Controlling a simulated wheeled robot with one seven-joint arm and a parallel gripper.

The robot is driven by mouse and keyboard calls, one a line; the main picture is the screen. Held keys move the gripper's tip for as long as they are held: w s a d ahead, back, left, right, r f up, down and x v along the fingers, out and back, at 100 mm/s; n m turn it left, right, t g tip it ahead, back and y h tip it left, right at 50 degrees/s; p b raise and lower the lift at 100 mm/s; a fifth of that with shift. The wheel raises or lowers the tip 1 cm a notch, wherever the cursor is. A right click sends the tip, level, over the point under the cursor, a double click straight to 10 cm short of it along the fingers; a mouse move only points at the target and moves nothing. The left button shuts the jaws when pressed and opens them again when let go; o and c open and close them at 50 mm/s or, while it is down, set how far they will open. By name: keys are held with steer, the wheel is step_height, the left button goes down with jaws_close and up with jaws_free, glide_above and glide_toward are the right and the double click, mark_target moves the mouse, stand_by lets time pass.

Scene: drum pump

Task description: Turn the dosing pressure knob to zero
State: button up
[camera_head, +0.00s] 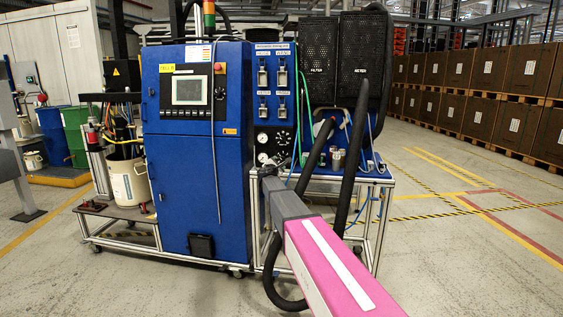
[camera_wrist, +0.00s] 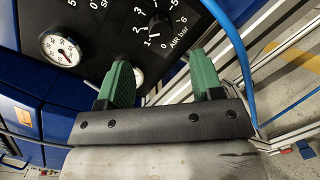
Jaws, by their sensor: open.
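The black control panel (camera_wrist: 100,30) fills the upper left of the wrist view. A round dial (camera_wrist: 160,28) with a number scale and an "Air bar" label sits at its upper middle. I cannot read which knob is labelled dosing pressure. My gripper (camera_wrist: 160,60) has two green fingers, spread apart and empty, below the dial. The left finger partly covers a small white gauge (camera_wrist: 139,76). In the head view the panel (camera_head: 264,142) is right of the blue cabinet, and my arm reaches up to it; the fingertips are not clear there.
A white pressure gauge (camera_wrist: 61,49) is left of the fingers. A blue hose (camera_wrist: 236,50) curves past the right finger. Black hoses (camera_head: 355,150) and an aluminium frame (camera_head: 375,225) stand right of the panel. The blue cabinet (camera_head: 190,185) is to its left. Floor to the right is open.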

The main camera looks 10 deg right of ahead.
mark_target(282, 159)
steer(key=x, duration=0.7)
steer(key=shift+w, duration=0.15)
steer(key=shift+d, duration=0.1)
steer(key=c, duration=0.9)
